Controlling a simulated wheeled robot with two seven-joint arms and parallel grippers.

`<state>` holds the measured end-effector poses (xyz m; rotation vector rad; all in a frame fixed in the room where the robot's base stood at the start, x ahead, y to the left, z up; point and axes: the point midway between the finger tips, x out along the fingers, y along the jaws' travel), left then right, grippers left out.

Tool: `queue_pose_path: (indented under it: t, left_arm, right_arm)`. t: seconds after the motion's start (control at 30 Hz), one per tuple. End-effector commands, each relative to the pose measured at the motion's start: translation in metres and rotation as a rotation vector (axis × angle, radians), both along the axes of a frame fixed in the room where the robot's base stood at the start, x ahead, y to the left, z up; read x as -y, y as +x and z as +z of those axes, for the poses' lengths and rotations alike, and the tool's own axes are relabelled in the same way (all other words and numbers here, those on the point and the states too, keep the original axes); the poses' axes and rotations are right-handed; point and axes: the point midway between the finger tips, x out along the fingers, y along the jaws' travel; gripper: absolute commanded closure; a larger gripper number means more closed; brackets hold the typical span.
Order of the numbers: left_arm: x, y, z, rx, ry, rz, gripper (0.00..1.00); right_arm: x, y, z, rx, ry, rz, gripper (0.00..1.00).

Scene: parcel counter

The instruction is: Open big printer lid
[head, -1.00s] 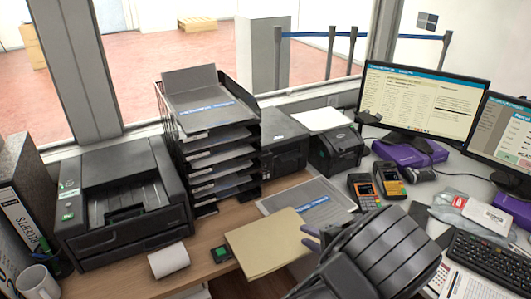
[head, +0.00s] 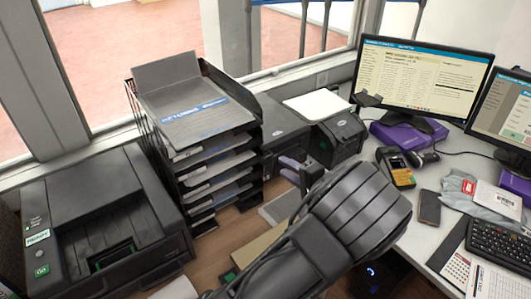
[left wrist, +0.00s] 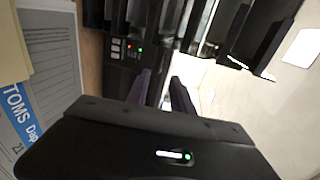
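A large black printer (head: 100,225) stands at the left in the head view, its top closed, with a green Go button on its front corner. A lower black machine (head: 280,135), perhaps another printer, is partly hidden behind the tray stack, and a small black label printer (head: 340,138) is beside it. My left gripper (head: 301,172) is at the front of these two machines, its purple fingers apart and empty. In the left wrist view the open fingers (left wrist: 161,90) point toward a black panel (left wrist: 126,47) with buttons and red and green lights. My right gripper is not in view.
The black tray stack (head: 205,150) stands just left of my left gripper. Two monitors (head: 420,85), a card terminal (head: 397,168), a phone (head: 429,207) and a keyboard (head: 502,245) fill the right. A paper sheet (left wrist: 45,85) lies beside the gripper.

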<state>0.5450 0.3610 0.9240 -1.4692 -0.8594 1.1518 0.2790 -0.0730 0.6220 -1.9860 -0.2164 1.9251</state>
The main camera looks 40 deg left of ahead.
Motion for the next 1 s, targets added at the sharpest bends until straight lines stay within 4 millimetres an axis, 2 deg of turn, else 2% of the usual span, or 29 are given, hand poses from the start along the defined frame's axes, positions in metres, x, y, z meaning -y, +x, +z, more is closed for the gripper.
queue_pose_path:
  t: [0.33, 0.8, 1.0]
  left_arm:
    - [-0.007, 0.002, -0.001, 0.0, 0.001, 0.002, 0.72]
    - [-0.067, 0.02, -0.015, -0.001, 0.0, 0.002, 0.72]
    - [-0.074, 0.022, -0.017, 0.0, -0.001, 0.001, 0.72]
  right_arm:
    - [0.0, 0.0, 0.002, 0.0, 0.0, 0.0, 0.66]
    - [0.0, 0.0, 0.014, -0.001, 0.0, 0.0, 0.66]
    - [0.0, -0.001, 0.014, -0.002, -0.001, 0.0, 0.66]
